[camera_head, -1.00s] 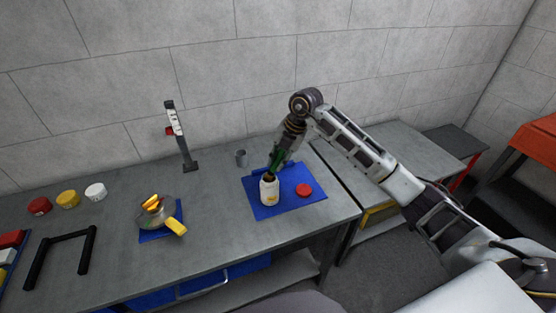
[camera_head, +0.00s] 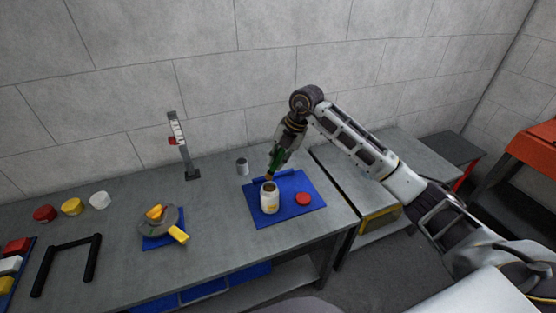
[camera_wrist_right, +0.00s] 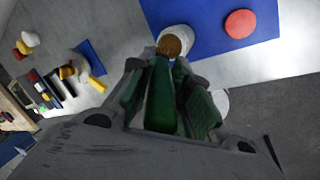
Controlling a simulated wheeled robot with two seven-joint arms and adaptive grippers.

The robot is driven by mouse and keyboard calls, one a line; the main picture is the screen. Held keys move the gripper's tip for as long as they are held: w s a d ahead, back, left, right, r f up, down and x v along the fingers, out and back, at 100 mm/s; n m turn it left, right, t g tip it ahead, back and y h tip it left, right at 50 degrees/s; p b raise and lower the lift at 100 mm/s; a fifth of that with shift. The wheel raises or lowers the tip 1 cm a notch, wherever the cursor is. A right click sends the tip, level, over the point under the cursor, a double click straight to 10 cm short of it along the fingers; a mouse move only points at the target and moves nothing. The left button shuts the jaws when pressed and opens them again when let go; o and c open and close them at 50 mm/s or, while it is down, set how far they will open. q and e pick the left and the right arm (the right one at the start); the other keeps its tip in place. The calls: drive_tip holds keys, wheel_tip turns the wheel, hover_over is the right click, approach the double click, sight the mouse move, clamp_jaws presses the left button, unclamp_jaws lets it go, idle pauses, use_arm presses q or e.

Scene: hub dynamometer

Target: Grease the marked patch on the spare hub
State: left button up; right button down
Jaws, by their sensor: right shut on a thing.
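My right gripper (camera_head: 281,153) is shut on a green-handled brush (camera_head: 279,160), which points down over the white jar (camera_head: 270,202). The brush tip is just above or at the jar's open mouth; I cannot tell whether it touches the contents. The right wrist view shows the green handle (camera_wrist_right: 161,95) between the fingers, with the jar (camera_wrist_right: 175,36) beyond. The jar stands upright on a blue mat (camera_head: 307,183). A grey disc with yellow parts, seemingly the spare hub (camera_head: 158,226), lies on a smaller blue mat at left. Its marked patch is not clear. My left gripper is out of view.
A red lid (camera_head: 303,199) lies right of the jar. A grey cup (camera_head: 242,167) and an upright stand (camera_head: 182,150) are behind. Red, yellow and white pieces and a black handle frame (camera_head: 66,262) are at left. Bare bench lies between the two mats.

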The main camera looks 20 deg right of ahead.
drive_tip(key=shift+r+p, duration=0.45)
drive_tip(key=shift+r, duration=0.35)
drive_tip(key=shift+n, duration=0.3)
